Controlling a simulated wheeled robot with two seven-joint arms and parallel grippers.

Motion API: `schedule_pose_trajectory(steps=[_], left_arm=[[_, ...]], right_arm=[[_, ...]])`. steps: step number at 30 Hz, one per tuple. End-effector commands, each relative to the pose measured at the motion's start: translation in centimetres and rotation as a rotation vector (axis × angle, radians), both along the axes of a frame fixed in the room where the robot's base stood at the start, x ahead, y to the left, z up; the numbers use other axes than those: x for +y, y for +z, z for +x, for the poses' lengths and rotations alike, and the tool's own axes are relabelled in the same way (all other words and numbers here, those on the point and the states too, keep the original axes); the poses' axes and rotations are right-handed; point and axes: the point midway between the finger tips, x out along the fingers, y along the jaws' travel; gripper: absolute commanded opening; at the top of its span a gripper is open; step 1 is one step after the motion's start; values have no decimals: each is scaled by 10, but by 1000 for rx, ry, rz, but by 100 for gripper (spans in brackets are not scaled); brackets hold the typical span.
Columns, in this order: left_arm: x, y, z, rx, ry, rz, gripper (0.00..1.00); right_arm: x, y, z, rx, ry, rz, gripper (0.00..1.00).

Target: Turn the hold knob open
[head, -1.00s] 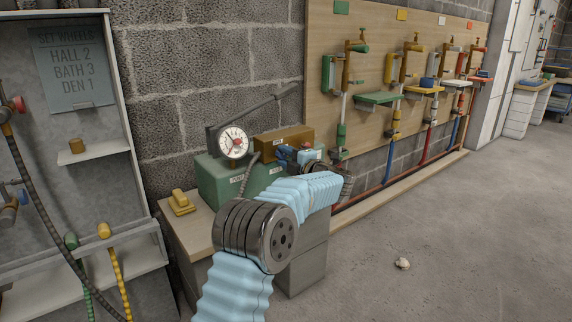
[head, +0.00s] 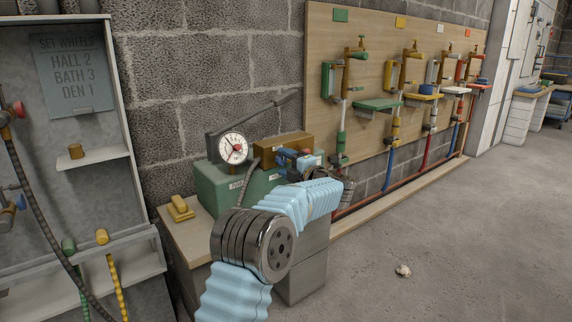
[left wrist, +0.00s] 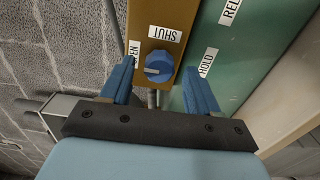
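A blue round knob (left wrist: 160,66) sits on an orange-brown block (left wrist: 160,17) in the left wrist view, between labels reading OPEN at left and SHUT above. Its pale mark points left, towards the OPEN side. A HOLD label (left wrist: 206,62) is on the green box (left wrist: 232,45) beside the block. My left gripper (left wrist: 160,70) is open, with one blue finger on each side of the knob; I cannot tell whether they touch it. In the head view the left gripper (head: 290,157) is at the brown block (head: 279,145), and the knob is hidden there. My right gripper is not in view.
A pressure gauge (head: 233,148) and a dark lever (head: 255,112) stand on the green pump box. A yellow block (head: 180,208) lies on the bench. Pipes and valves line the board (head: 375,70) at right. The floor at right is mostly clear.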

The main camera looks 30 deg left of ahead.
Motion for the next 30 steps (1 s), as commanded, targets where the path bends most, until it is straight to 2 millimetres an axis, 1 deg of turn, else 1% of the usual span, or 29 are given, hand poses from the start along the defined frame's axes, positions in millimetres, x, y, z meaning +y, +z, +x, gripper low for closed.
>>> schedule_pose_trajectory(steps=[5,8,11,18,21,25,30], left_arm=[[0,1,0,0,0,1,61],[-7,1,-2,0,-2,0,61],[-21,1,-8,1,-3,0,61],[-76,2,-30,1,-4,0,61],[-96,1,-39,0,-3,0,61],[-115,1,-47,0,-2,0,61],[-127,0,-52,0,-1,0,61]], right_arm=[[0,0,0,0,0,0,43],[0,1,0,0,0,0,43],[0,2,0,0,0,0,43],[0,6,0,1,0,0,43],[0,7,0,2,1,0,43],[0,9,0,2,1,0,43],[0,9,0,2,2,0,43]])
